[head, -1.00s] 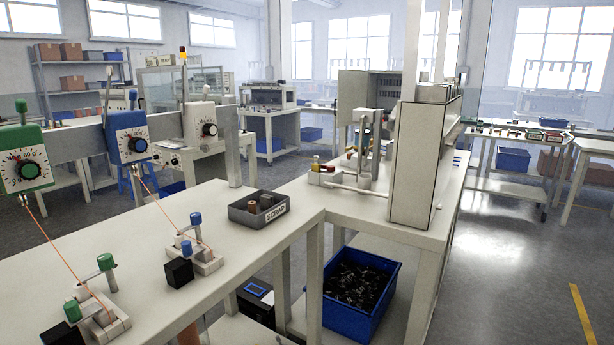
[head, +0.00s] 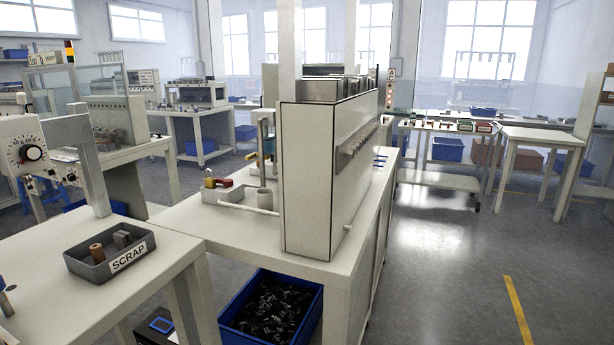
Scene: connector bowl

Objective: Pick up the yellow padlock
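I cannot make out a padlock for certain. A small yellow item with red next to it (head: 211,183) sits on the white bench (head: 222,238), left of the tall white machine (head: 308,180); it is too small to tell what it is. Neither of my grippers shows in the head view.
A grey SCRAP tray (head: 88,268) holding small parts sits on the near left table (head: 60,317). A blue bin (head: 226,322) of dark parts stands under the bench. A trolley (head: 440,179) and a table (head: 540,137) stand at the back right. The floor at right is clear.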

